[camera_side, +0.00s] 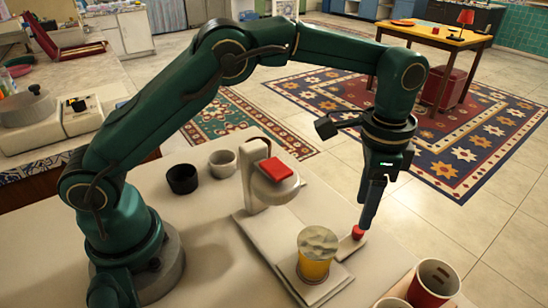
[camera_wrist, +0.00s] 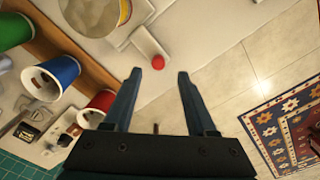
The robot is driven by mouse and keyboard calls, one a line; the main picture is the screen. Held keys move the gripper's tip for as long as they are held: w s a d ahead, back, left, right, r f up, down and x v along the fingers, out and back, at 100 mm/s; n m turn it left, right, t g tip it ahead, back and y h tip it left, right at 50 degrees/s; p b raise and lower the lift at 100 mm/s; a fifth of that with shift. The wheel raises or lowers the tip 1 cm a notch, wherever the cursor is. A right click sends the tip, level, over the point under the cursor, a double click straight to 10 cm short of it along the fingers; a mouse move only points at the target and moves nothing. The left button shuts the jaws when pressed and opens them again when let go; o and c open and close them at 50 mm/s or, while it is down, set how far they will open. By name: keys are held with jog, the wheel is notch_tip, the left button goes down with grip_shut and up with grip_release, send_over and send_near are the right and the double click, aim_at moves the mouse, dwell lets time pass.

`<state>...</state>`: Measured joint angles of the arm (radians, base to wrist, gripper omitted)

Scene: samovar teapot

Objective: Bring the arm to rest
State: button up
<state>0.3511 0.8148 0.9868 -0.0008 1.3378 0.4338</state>
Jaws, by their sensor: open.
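My gripper (camera_side: 365,222) points down at the right of the white dispenser (camera_side: 257,205), which has a red square top. In the wrist view my gripper (camera_wrist: 160,74) has its two fingers apart with nothing between them. A red knob (camera_side: 357,232) on a small white block (camera_side: 349,248) is close to the fingertips in the side view. In the wrist view the red knob (camera_wrist: 158,62) lies just past the fingertips; touch cannot be told. A yellow cup (camera_side: 315,268) with a grey top stands on the dispenser's base, left of my gripper.
A black cup (camera_side: 182,179) and a white cup (camera_side: 222,163) stand behind the dispenser. Red cups (camera_side: 433,283) are at the front right. The wrist view shows a green cup (camera_wrist: 12,30), a blue cup (camera_wrist: 52,77) and a red cup (camera_wrist: 97,107). Open floor lies beyond the counter.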

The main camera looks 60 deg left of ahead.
jog(key=shift+a, duration=0.1)
jog(key=s+a+r+n+t, duration=0.2)
jog(key=s+a+r, duration=0.15)
jog(key=r, duration=0.35)
jog(key=s+a+r+n+t, duration=0.2)
jog(key=s+a+r, duration=0.1)
jog(key=a+r, duration=0.3)
jog(key=s+a+f+n+t, duration=0.1)
jog(key=s+a+f+n, duration=0.2)
jog(key=s, duration=0.8)
notch_tip(320, 180, down, 2)
jog(key=shift+s+f+n+t, duration=0.1)
jog(key=shift+s+n+t, duration=0.2)
jog(key=shift+n, duration=0.7)
